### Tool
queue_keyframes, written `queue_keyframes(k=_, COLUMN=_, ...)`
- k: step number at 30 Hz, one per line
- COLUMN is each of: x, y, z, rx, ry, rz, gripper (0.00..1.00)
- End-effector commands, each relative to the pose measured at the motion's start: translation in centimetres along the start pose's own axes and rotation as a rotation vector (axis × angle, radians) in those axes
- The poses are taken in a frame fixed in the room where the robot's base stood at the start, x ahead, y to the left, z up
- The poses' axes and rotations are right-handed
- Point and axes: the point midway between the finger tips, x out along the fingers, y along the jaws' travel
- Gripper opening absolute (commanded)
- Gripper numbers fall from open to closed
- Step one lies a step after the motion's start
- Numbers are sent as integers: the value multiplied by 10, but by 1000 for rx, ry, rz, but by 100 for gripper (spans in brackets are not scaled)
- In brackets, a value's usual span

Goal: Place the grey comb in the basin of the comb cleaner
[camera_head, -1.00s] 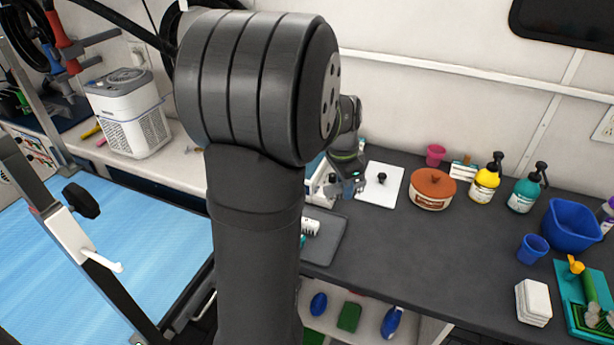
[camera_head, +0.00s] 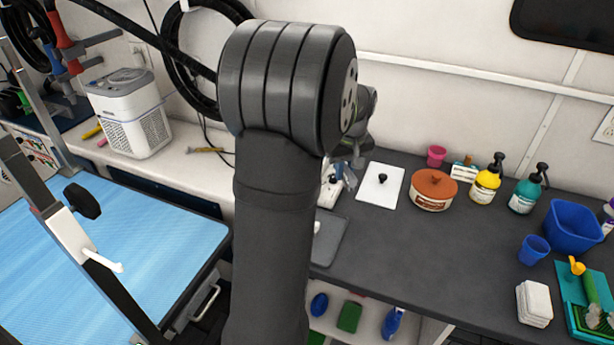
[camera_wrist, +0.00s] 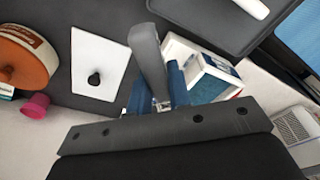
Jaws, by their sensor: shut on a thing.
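The grey comb (camera_wrist: 148,58) is held in my gripper (camera_wrist: 162,101), which is shut on it. In the wrist view the comb points away from the jaws, toward the top of the picture. The comb cleaner is a white box with a blue inside (camera_wrist: 207,80), just right of the comb; its basin is partly covered by the jaws. I cannot tell whether the comb is above its rim or beside it. In the head view the cleaner (camera_head: 328,193) is mostly hidden behind my arm, and the comb cannot be made out.
A white lid-like plate with a black knob (camera_head: 390,193) lies beside the cleaner. A dark grey tray (camera_head: 331,243) lies in front. An orange-lidded pot (camera_head: 432,190), pump bottles (camera_head: 486,180) and a blue tub (camera_head: 572,225) stand to the right. The middle of the counter is clear.

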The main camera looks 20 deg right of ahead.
Motion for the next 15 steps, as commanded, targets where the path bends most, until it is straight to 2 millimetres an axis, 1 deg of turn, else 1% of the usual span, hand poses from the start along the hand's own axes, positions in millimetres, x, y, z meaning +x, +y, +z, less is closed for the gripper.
queue_keyframes(k=15, x=0, y=9, z=-28, rx=-848, ry=-4, rz=-104, gripper=0)
